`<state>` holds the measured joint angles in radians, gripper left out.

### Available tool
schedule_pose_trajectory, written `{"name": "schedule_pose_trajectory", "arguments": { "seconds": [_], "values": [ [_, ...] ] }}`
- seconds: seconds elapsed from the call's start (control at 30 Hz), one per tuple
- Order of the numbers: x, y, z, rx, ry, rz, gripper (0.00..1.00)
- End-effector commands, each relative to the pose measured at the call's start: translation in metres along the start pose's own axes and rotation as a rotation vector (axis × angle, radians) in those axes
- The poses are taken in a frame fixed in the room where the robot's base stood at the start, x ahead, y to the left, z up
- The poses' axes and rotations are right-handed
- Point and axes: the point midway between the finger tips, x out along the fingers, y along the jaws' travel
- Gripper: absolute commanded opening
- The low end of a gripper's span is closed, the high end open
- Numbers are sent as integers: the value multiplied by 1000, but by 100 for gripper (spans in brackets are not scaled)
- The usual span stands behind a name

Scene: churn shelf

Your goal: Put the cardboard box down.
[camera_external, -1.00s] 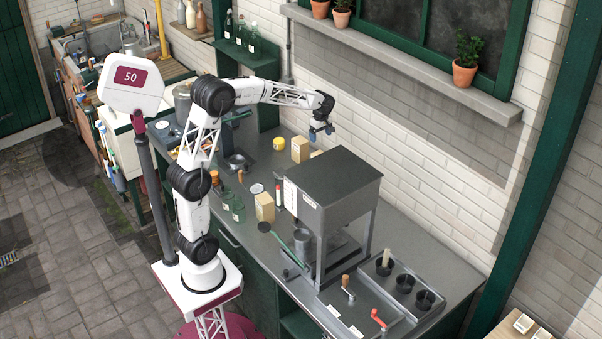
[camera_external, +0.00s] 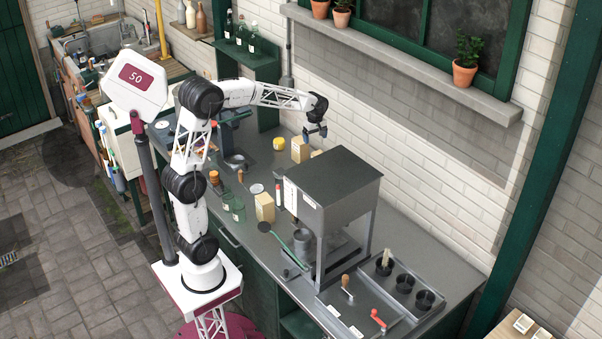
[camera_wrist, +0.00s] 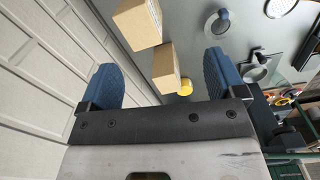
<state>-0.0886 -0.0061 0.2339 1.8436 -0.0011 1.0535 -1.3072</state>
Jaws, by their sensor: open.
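Several tan cardboard boxes stand on the grey counter (camera_external: 405,262). One box (camera_external: 300,149) is at the back near the wall, and another (camera_external: 316,153) shows only in part beside it. A third box (camera_external: 264,207) stands nearer the front edge. I cannot tell which one the task means. My gripper (camera_external: 316,132) is open and empty, above the two back boxes. In the wrist view, one box (camera_wrist: 138,22) is beyond the blue fingers, and another (camera_wrist: 165,68) shows between them in the picture, apart from both.
A grey metal machine (camera_external: 340,175) stands right of the boxes. A yellow-lidded jar (camera_external: 279,143) is left of the back box. The brick wall (camera_external: 430,150) runs close behind.

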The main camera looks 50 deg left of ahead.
Motion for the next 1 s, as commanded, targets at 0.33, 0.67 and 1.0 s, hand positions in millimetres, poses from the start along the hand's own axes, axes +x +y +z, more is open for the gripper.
{"name": "schedule_pose_trajectory", "arguments": {
  "seconds": [0.33,0.67,1.0],
  "values": [
    [-36,-92,39,332,22,57,89],
    [-44,-181,73,657,53,96,89],
    [-35,-272,103,990,98,129,89]
  ]
}}
